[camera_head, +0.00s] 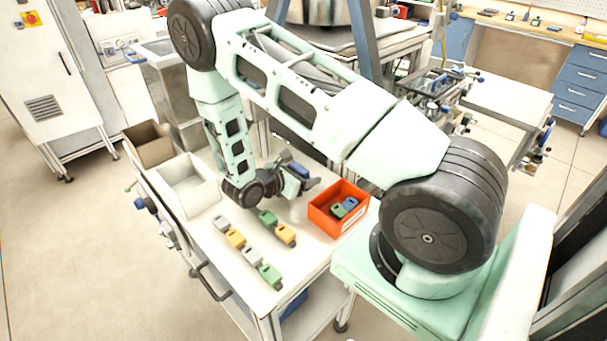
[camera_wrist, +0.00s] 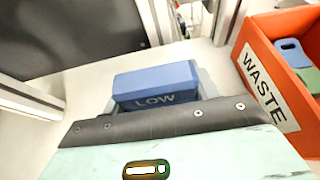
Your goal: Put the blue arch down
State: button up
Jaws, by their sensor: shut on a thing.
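The blue arch (camera_wrist: 155,80) is a blue block with the word LOW on its near side in the wrist view. My gripper (camera_wrist: 158,92) is shut on it, with grey fingers at its left and right ends. In the head view the blue arch (camera_head: 298,170) shows as a small blue patch at my gripper (camera_head: 303,183), above the white table and left of the orange box. The underside of the arch is hidden, and I cannot tell whether it touches the table.
The orange WASTE box (camera_head: 324,221) stands right of my gripper with a green and a blue piece inside. Grey, yellow and green blocks (camera_head: 236,239) lie in rows on the white table (camera_head: 232,279). A white bin (camera_head: 184,207) and a brown bin (camera_head: 150,152) are at left.

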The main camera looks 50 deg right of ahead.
jog(key=shift+f, duration=0.3)
jog(key=shift+f, duration=0.15)
jog(key=o, duration=1)
